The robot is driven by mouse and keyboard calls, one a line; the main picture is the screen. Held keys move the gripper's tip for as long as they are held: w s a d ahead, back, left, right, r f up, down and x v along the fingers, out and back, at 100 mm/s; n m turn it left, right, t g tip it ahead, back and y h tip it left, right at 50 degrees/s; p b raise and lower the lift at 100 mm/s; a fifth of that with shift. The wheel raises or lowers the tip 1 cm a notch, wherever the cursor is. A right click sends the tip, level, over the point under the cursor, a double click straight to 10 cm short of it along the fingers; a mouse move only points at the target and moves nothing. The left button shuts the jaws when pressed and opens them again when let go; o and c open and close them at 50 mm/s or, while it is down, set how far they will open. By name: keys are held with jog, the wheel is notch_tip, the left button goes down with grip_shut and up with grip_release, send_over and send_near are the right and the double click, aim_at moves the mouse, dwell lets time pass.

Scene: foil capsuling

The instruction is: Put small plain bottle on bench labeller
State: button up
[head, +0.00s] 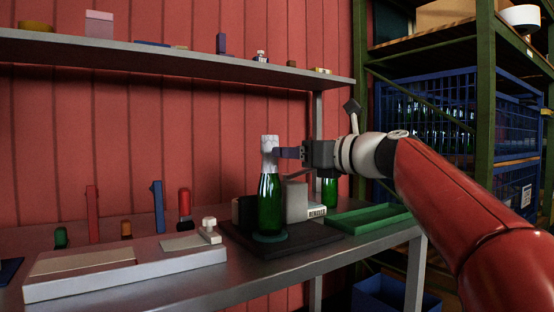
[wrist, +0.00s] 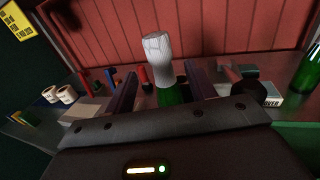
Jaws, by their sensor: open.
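A green bottle (head: 270,205) with white foil on its neck and no visible label stands upright on the round teal pad of the bench labeller (head: 243,238). The labeller has a dark base and a grey block behind the bottle. My gripper (head: 280,153) reaches in from the right at the height of the bottle's neck. In the wrist view the foil-topped bottle (wrist: 158,60) rises between my two spread fingers. My gripper is open; whether a finger touches the bottle cannot be told. A second green bottle (head: 329,191) stands behind, partly hidden by my arm; it also shows in the wrist view (wrist: 307,70).
A green tray (head: 370,217) lies right of the labeller. A long pale device (head: 125,268) lies at the front left of the metal bench. Coloured tools (head: 158,205) stand behind it. A shelf (head: 170,62) runs above, and a rack with blue crates (head: 440,110) stands at right.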

jog(key=v, duration=0.5)
jog(key=s+a+f+n+g+h, duration=0.1)
jog(key=s+f+n+h, duration=0.25)
jog(key=f, duration=0.55)
jog(key=s+a+f+n+g+h, duration=0.25)
jog(key=s+f+n, duration=0.2)
jog(key=f, duration=0.35)
jog(key=s+d+f+n+g+h, duration=0.1)
jog(key=s+d+f+n+h, duration=0.2)
jog(key=s+d+f+n, duration=0.3)
jog(key=s+d+f+n+g+h, duration=0.1)
jog(key=s+d+f+n+h, duration=0.3)
jog(key=s+f+n, duration=0.8)
notch_tip(320, 180, down, 8)
jog(key=shift+s+d+f+g+h+b, duration=0.1)
jog(key=shift+s+d+g+h+b, duration=0.25)
jog(key=shift+s+d, duration=0.55)
